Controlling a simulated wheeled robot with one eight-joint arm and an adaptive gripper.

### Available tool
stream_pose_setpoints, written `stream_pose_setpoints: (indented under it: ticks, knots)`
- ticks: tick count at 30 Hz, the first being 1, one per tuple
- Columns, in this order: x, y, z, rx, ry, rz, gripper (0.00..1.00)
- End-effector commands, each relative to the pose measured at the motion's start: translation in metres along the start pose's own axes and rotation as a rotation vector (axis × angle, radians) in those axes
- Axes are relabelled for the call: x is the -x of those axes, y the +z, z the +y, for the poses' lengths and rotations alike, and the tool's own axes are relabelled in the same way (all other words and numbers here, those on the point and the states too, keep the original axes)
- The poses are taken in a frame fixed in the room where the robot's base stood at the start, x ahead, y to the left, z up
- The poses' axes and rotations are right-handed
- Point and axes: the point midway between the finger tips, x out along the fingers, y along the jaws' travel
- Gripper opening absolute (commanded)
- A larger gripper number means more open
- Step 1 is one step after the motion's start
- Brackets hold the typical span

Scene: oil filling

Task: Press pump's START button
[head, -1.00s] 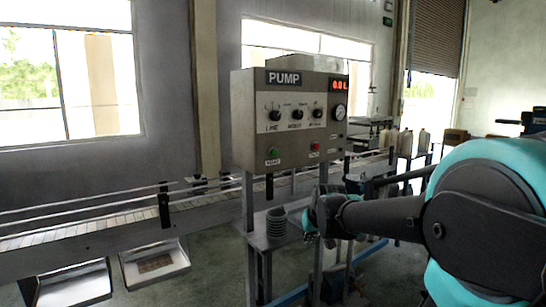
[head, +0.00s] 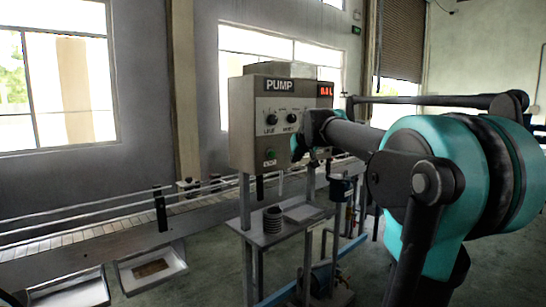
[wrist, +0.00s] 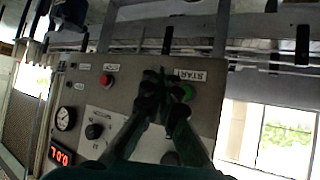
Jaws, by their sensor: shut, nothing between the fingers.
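The grey pump panel (head: 245,130) stands on a metal stand in the head view, with a PUMP sign and a red digital readout. Its green START button (head: 270,154) is at the lower left of the panel. In the wrist view the panel (wrist: 125,92) appears upside down, and the green button (wrist: 187,92) shows beside my right-hand finger, partly covered by it. My gripper (wrist: 163,76) is shut and empty, its fingertips just left of the button there. In the head view my gripper (head: 303,140) is in front of the panel, right of the button. Contact cannot be told.
A red button (wrist: 106,80), selector knobs (wrist: 94,131) and a gauge (wrist: 65,118) share the panel. A conveyor (head: 95,233) runs behind on the left.

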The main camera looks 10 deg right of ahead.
Motion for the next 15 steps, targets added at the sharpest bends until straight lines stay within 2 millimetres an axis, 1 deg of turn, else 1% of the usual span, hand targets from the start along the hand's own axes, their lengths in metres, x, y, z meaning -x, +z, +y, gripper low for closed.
stream_pose_setpoints:
  ticks: [8, 15]
  knots:
    - [-0.003, -0.002, -0.002, 0.0, -0.001, -0.001, 0.0]
    - [-0.022, -0.015, -0.016, 0.002, -0.002, -0.001, 0.0]
